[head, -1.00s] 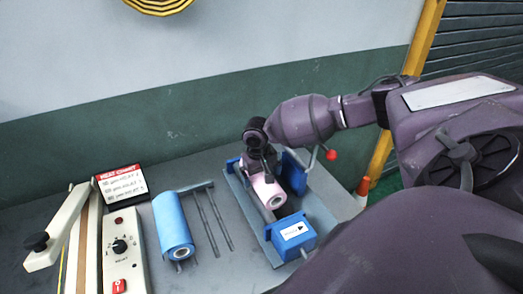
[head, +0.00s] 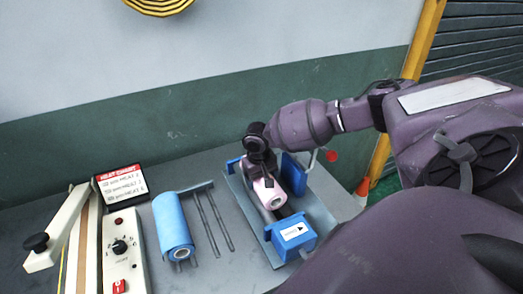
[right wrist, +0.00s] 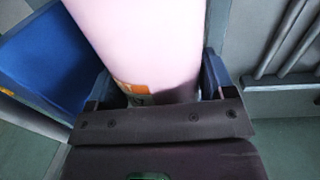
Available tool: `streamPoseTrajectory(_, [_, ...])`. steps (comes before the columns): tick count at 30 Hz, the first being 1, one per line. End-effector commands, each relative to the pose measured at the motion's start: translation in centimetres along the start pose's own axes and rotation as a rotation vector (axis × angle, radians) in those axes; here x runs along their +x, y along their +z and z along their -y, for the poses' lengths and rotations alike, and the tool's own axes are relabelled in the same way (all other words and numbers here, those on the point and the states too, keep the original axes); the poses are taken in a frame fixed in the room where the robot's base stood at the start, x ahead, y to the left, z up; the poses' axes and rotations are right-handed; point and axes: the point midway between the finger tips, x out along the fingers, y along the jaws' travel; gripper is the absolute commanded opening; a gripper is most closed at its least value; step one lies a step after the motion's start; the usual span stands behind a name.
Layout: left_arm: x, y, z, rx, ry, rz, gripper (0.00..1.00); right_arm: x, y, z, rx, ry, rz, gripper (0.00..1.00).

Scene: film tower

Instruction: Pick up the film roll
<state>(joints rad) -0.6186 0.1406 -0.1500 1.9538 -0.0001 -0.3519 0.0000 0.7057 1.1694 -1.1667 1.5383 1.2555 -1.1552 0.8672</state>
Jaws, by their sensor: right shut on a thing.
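A pink film roll (head: 268,193) with a white core end sits over a grey tray (head: 243,205) with blue end blocks, in the head view. My right gripper (head: 262,172) reaches down over its far part and is shut on it. In the right wrist view the pink roll (right wrist: 150,45) fills the space between the two fingers (right wrist: 165,92). An orange label shows on the roll near the palm. Whether the roll touches the tray is hard to tell. A blue film roll (head: 173,226) lies on a rack to the left. My left gripper is not in view.
A heat sealer with a control box (head: 122,255) and a pale lever arm (head: 60,225) stands at the left. A small sign (head: 122,182) stands behind it. A blue block (head: 293,238) closes the tray's near end. The wall is close behind the table.

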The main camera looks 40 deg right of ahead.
Motion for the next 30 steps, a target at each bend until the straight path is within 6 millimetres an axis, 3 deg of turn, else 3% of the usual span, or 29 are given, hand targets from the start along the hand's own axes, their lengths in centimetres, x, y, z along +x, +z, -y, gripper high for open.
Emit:
streamPoseTrajectory(7, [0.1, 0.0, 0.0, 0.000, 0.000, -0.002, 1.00, -0.8, -0.1, -0.1, 0.001, 0.000, -0.003, 0.31])
streamPoseTrajectory(11, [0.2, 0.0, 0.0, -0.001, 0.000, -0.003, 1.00, -2.4, -0.2, -0.2, 0.002, -0.001, -0.004, 0.31])
streamPoseTrajectory(30, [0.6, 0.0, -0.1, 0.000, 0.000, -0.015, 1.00, -16.7, -0.1, -1.2, 0.000, 0.000, -0.005, 0.31])
